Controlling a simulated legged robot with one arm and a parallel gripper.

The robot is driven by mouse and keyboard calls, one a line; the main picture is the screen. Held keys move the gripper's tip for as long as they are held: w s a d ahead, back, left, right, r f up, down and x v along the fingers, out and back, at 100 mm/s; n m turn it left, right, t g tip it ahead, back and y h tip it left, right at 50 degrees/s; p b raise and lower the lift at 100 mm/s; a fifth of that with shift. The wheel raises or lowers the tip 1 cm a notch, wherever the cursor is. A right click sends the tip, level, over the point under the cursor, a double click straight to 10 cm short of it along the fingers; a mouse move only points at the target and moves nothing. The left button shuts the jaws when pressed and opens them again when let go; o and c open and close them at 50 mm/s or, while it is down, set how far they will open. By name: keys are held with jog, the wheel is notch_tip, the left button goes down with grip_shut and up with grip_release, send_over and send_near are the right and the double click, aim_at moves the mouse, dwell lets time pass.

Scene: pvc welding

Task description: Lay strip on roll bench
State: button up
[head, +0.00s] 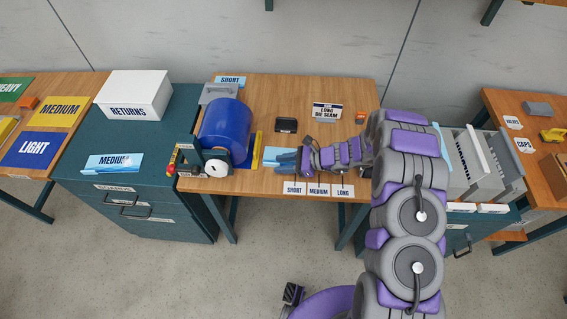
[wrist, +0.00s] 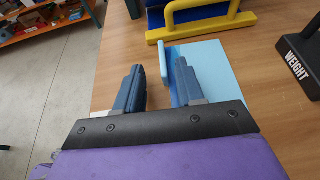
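The roll bench (head: 345,95) is a wooden table carrying a large blue roll (head: 225,130). My gripper (head: 284,160) is low over the bench's front middle, right of the roll. In the wrist view its two blue-grey fingers (wrist: 159,68) are apart. A narrow light blue piece (wrist: 163,60) stands between them, close beside the right finger; I cannot tell whether it touches. A flat light blue sheet (wrist: 211,62) lies on the bench under and right of that finger. It also shows in the head view (head: 270,154), partly hidden by my gripper. Which of these is the strip is unclear.
A yellow handle (wrist: 195,18) stands just beyond the sheet. A black weight (wrist: 302,50) is to the right. SHORT, MEDIUM and LONG labels (head: 318,190) line the bench's front edge. A dark cabinet (head: 125,195) holds a MEDIUM sheet (head: 113,163) and a RETURNS box (head: 134,92).

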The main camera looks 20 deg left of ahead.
jog(key=shift+a+f, duration=0.1)
jog(key=shift+a, duration=0.4)
jog(key=p+v, duration=0.2)
jog(key=v, duration=0.9)
jog(key=shift+d, duration=0.1)
jog(key=shift+w+d+p, duration=0.1)
jog(key=shift+d+p, duration=0.15)
jog(key=shift+p, duration=0.1)
jog(key=shift+d+r, duration=0.15)
jog(key=shift+r, duration=0.15)
jog(key=s+d+r+n+g+h, duration=0.1)
jog(key=s+d+r+n+h, duration=0.2)
jog(key=s+r, duration=0.55)
jog(key=s+d+r+n+g+h, duration=0.1)
jog(key=s+r+n+h, duration=0.35)
jog(key=r, duration=0.65)
jog(key=s+d+r+n+t+h, duration=0.1)
jog(key=s+d+r+n+h, duration=0.2)
jog(key=s+d, duration=0.5)
jog(key=s+d+r+n+t+h, duration=0.1)
jog(key=s+d+r+n+h, duration=0.2)
jog(key=s, duration=1.1)
jog(key=d+r+n, duration=0.2)
jog(key=d, duration=0.3)
jog(key=shift+s+r+t, duration=0.2)
jog(key=shift+s+t, duration=0.05)
jog(key=shift+t, duration=0.05)
